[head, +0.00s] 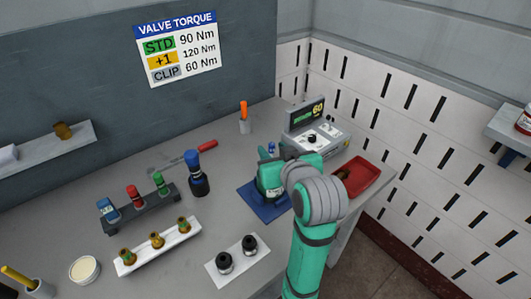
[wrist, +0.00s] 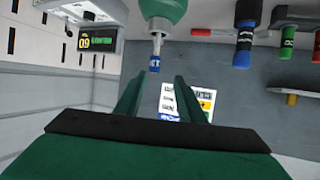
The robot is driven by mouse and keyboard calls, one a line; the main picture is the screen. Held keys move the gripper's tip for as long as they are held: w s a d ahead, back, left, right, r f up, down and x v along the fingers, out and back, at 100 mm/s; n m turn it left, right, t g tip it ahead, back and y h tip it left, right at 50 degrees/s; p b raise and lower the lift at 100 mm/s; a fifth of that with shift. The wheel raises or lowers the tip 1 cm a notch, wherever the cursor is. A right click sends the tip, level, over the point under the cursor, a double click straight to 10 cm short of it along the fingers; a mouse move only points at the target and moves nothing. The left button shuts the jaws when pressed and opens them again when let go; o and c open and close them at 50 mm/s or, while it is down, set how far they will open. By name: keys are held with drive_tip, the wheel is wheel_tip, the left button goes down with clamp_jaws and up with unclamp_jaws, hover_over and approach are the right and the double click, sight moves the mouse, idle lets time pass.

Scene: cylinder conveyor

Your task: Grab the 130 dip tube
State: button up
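A thin pale tube (wrist: 157,44) with a blue marked tip (wrist: 154,63) rises from the neck of a green cylinder (wrist: 166,10); the wrist picture is upside down. I take it for the dip tube, but cannot read its marking. In the head view the blue tip (head: 271,147) shows small above the cylinder (head: 267,182), which stands on a blue mat (head: 258,207). My gripper (wrist: 160,78) is open and empty, its two fingers apart. The tip appears between and just beyond the fingertips. My arm hides much of the gripper in the head view.
A torque device with a screen (head: 305,120) stands behind the cylinder, and a red tray (head: 370,170) lies at the right. Brass valves sit on a white block (head: 160,252). Black-capped parts sit on a plate (head: 238,262).

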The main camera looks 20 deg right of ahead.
sight(273, 147)
drive_tip(key=shift+w+d+f, duration=0.25)
drive_tip(key=shift+d, duration=0.15)
drive_tip(key=x, duration=0.4)
drive_tip(key=shift+w+d+f, duration=0.1)
drive_tip(key=shift+d+f, duration=0.2)
drive_tip(key=shift+f, duration=0.15)
drive_tip(key=shift+w+a+f, duration=0.1)
drive_tip(key=shift+w, duration=0.3)
drive_tip(key=shift+a, duration=0.15)
drive_tip(key=shift+c, duration=0.4)
clamp_jaws()
drive_tip(key=shift+s, duration=0.1)
